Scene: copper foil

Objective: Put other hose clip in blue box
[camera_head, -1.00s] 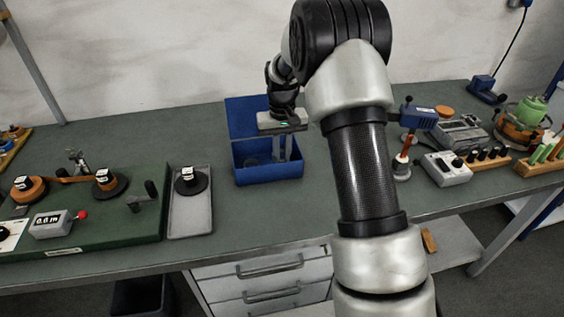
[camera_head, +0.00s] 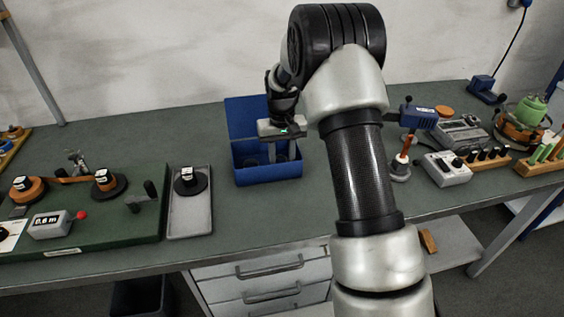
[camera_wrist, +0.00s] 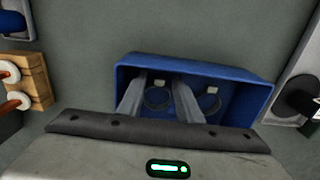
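The blue box (camera_head: 268,172) stands open on the bench, its lid raised behind it. My gripper (camera_head: 280,158) points down into it, with the fingers spread apart. In the wrist view, the box (camera_wrist: 252,113) holds two ring-shaped hose clips. One hose clip (camera_wrist: 157,97) shows between my fingers (camera_wrist: 161,90), apparently on the box floor and not gripped. The other hose clip (camera_wrist: 209,102) lies to the right of the right finger. In the head view the clips are small and dark, partly hidden by the fingers.
Left of the box are a grey tray (camera_head: 203,222) with a black-based spool and a green board (camera_head: 110,235) with reels. Right of my arm are a grey device (camera_head: 446,168) and wooden racks (camera_head: 487,163). Bare bench lies in front of the box.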

